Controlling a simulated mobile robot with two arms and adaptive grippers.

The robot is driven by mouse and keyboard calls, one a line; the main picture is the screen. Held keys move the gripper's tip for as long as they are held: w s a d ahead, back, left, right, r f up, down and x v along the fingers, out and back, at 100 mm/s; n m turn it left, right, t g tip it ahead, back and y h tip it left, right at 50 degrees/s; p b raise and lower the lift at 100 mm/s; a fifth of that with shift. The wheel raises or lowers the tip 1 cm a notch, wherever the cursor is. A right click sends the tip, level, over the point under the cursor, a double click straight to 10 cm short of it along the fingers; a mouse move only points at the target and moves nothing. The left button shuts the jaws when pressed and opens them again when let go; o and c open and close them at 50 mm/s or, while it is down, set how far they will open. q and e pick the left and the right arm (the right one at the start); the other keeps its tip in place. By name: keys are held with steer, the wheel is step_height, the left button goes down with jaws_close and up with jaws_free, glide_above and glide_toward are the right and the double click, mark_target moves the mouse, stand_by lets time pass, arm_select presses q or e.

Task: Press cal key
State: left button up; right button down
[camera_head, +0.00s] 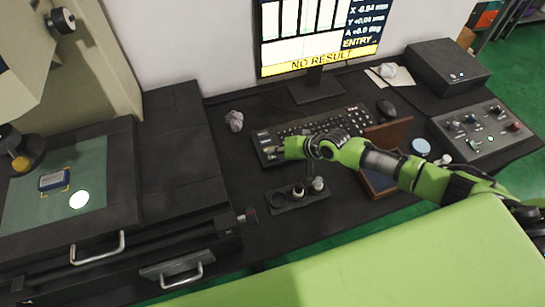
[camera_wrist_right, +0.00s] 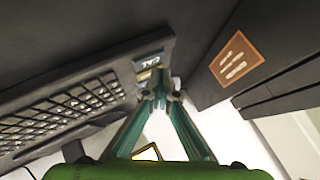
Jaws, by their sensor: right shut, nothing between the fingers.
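The dark keyboard (camera_head: 318,126) lies on the desk below the monitor. Larger light-labelled keys sit at its left end, and the wrist view shows one reading CAL (camera_wrist_right: 152,61) at the keyboard's end (camera_wrist_right: 75,105). My right gripper (camera_head: 279,151) reaches across to this left end, over the labelled keys. It is shut and empty. In the wrist view its teal fingertips (camera_wrist_right: 159,88) are together just beside the CAL key and overlap the key below it. I cannot tell whether they touch a key. My left gripper is not in view.
The monitor (camera_head: 317,68) reads NO RESULT. A crumpled grey ball (camera_head: 234,121) lies left of the keyboard. A dark holder (camera_head: 284,202) with small round parts stands in front. An open brown case (camera_head: 377,181) lies under my right arm; a control box (camera_head: 484,130) stands right.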

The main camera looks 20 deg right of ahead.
mark_target(275, 158)
steer(key=shift+f, duration=0.25)
steer(key=shift+f+b, duration=0.35)
steer(key=shift+f, duration=0.05)
stand_by(0.7)
steer(key=shift+r+p, duration=0.7)
steer(key=shift+r, duration=0.1)
step_height(275, 158, up, 5)
steer(key=p, duration=0.5)
stand_by(1.3)
